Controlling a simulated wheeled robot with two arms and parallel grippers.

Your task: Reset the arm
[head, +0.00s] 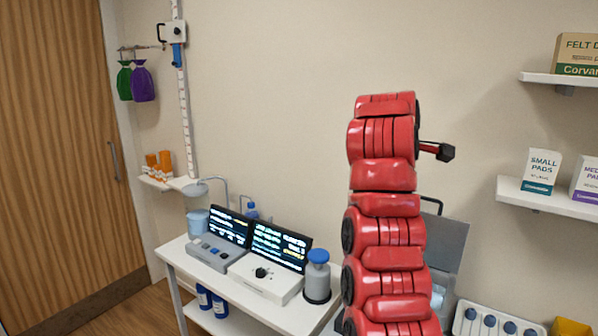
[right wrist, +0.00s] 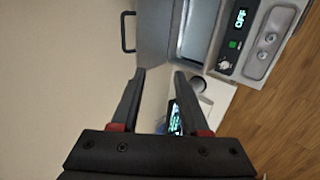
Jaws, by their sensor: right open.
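My red, segmented arm (head: 385,220) rises upright through the middle of the head view. A black end part (head: 437,151) sticks out to the right near its top; I cannot make out fingers there. In the right wrist view my right gripper (right wrist: 160,73) is open, with its two dark fingers apart and nothing held between them. Beyond the fingers are a pale wall and a grey machine (right wrist: 225,40) with a lit display. My left gripper is not in view.
Behind the arm stands the machine's grey lid (head: 450,245). To the left, a white cart (head: 178,252) holds two screens and a blue-capped grey bottle (head: 317,276). Wall shelves (head: 550,197) with boxes are at right. A wooden door (head: 60,150) is at left.

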